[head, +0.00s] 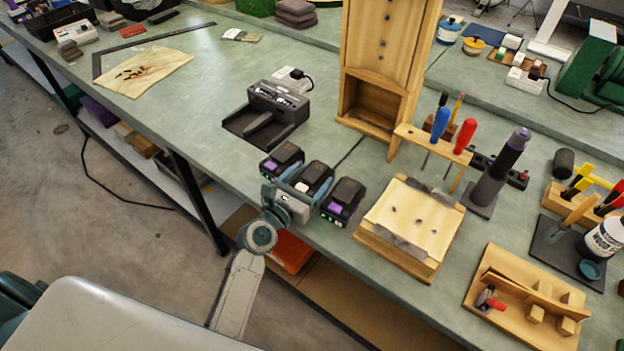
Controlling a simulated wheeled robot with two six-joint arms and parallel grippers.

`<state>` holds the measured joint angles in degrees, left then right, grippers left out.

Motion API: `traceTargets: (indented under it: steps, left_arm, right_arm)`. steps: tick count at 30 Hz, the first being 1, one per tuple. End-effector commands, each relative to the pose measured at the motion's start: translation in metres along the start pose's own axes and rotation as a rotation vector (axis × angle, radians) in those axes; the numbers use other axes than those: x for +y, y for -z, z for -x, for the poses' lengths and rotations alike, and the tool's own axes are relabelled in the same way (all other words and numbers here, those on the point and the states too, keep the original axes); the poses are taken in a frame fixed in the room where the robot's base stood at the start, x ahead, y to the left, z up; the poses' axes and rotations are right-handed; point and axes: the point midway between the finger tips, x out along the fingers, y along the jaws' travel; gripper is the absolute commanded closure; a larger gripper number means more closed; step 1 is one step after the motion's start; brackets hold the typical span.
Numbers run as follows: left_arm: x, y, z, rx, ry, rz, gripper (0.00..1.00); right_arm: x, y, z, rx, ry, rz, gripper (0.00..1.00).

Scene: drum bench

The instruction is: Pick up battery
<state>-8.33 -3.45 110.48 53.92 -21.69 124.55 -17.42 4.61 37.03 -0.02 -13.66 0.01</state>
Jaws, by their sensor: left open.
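Three black batteries with purple marks and small green lights stand in a row near the bench's front edge: one on the left (283,158), one in the middle (316,174) and one on the right (342,200). My left gripper (302,184) is open over the front of the middle battery, with its fingers close to that battery's sides. It hides part of the middle battery, and I cannot tell whether the fingers touch it. My right gripper is not in view.
A black charger-like dock (268,114) stands behind the batteries. A wooden block (411,222) sits to their right, with a wooden tool rack (433,142) and tall wooden cabinet (385,60) behind. The bench top (190,100) to the left is mostly clear.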

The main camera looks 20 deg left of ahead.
Motion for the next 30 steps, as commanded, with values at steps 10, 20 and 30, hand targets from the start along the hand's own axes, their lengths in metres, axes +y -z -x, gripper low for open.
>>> traceTargets:
  steps: [10, 20, 30]
  left_arm:
    - [0.0, 0.001, -0.011, 0.0, 0.0, 0.0, 0.25]
    - [0.0, 0.0, -0.011, -0.001, 0.0, -0.001, 0.66]
    - [0.0, -0.036, -0.011, -0.004, -0.001, -0.002, 0.66]
  right_arm:
    - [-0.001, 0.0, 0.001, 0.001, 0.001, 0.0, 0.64]
    - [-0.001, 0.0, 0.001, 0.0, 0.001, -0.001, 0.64]
    - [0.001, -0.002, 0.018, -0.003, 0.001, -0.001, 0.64]
